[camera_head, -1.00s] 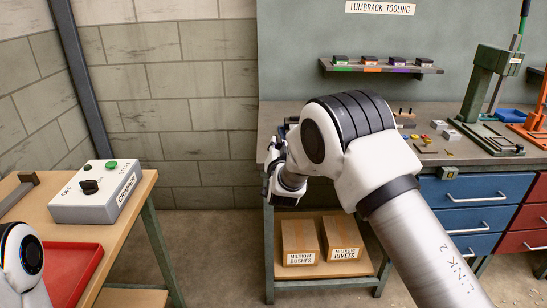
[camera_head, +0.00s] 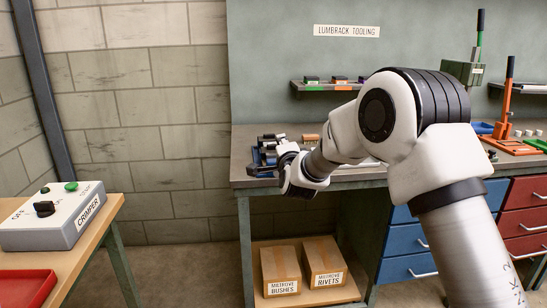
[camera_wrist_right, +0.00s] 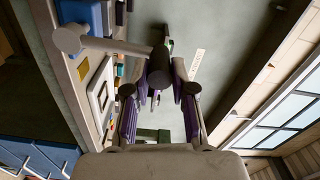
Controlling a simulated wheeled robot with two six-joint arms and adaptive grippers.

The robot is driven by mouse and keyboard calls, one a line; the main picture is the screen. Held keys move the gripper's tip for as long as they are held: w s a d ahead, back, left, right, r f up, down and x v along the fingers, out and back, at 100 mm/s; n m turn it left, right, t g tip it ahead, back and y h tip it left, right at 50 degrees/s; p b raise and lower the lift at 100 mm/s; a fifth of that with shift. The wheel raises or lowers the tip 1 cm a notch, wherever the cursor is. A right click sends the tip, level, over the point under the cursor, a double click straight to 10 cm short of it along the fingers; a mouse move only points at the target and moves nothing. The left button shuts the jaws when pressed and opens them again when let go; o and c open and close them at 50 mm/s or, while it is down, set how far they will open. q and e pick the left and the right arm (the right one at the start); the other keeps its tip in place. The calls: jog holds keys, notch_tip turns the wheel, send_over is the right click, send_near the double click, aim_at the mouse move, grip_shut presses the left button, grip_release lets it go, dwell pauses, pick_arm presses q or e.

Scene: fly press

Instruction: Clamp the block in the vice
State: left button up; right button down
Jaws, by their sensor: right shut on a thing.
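The blue vice (camera_head: 262,157) sits at the left end of the workbench in the head view. Part of its blue body (camera_wrist_right: 84,14) shows at the top left of the wrist view. A grey bar handle (camera_wrist_right: 110,46) with a round end sticks out from it. My right gripper (camera_head: 290,180) is at the front of the vice. In the wrist view its purple-padded fingers (camera_wrist_right: 160,88) are closed around the handle's near end. I cannot make out the block; the vice jaws are small and partly hidden. My left gripper is out of view.
The workbench (camera_head: 240,170) has blue and red drawers at right. A green press (camera_head: 462,72) and an orange press (camera_head: 508,110) stand farther right. A crimper box (camera_head: 50,218) and red tray (camera_head: 25,287) are on the left table. Cartons (camera_head: 281,270) stand below the bench.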

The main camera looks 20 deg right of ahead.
jog(key=shift+s+d+m, duration=0.1)
jog(key=shift+d+m, duration=0.3)
jog(key=shift+s+d+f+b, duration=0.1)
jog(key=shift+s+d+b, duration=0.05)
jog(key=shift+d+b, duration=0.45)
jog(key=c, duration=1)
grip_release()
jog(key=shift+d+f, duration=0.1)
jog(key=shift+o, duration=0.2)
jog(key=shift+d, duration=0.15)
jog(key=v, duration=1.2)
